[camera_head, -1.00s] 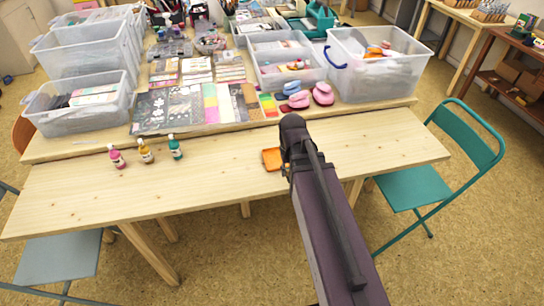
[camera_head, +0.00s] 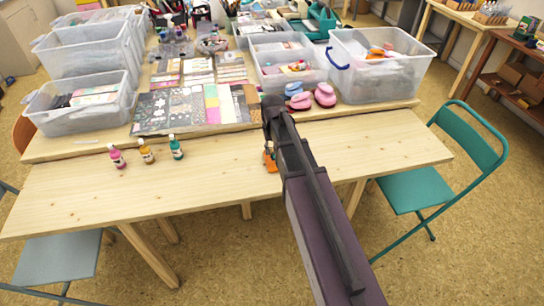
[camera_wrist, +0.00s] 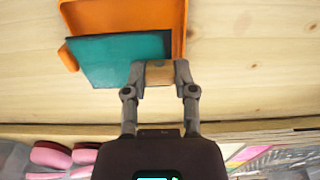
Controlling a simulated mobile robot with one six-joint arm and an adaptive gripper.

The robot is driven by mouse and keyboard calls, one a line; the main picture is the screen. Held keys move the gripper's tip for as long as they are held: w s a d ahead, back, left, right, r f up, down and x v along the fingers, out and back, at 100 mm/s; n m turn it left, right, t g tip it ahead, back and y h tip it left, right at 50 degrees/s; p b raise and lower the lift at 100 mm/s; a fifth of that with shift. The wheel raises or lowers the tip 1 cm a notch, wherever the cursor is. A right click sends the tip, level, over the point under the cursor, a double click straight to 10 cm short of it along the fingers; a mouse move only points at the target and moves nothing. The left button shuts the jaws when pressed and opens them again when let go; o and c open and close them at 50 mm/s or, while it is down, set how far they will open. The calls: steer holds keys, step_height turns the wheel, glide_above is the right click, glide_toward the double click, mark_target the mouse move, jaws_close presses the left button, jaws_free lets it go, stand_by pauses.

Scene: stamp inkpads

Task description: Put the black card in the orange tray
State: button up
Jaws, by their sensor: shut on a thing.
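The orange tray (camera_wrist: 130,15) lies on the table at the top of the wrist view. In the head view it shows as a small orange patch (camera_head: 269,160) beside my arm. A flat teal piece with a dark edge (camera_wrist: 115,58) overlaps the tray's near part, slightly askew. I cannot tell whether it rests on the tray or hangs above it. My gripper (camera_wrist: 160,74) is shut on a small brown block (camera_wrist: 158,74) at the teal piece's near right corner. I cannot tell whether the two are joined. No plainly black card shows near my gripper.
Three small bottles (camera_head: 146,152) stand on the left of the table. Behind is a raised board with patterned sheets (camera_head: 182,108). The front table surface is mostly clear.

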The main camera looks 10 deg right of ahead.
mark_target(273, 153)
steer(key=shift+f+b, duration=1.75)
steer(key=shift+f, duration=0.2)
steer(key=o, duration=0.8)
steer(key=shift+r, duration=0.15)
step_height(273, 153, up, 12)
steer(key=p, duration=1.2)
steer(key=shift+s, duration=0.1)
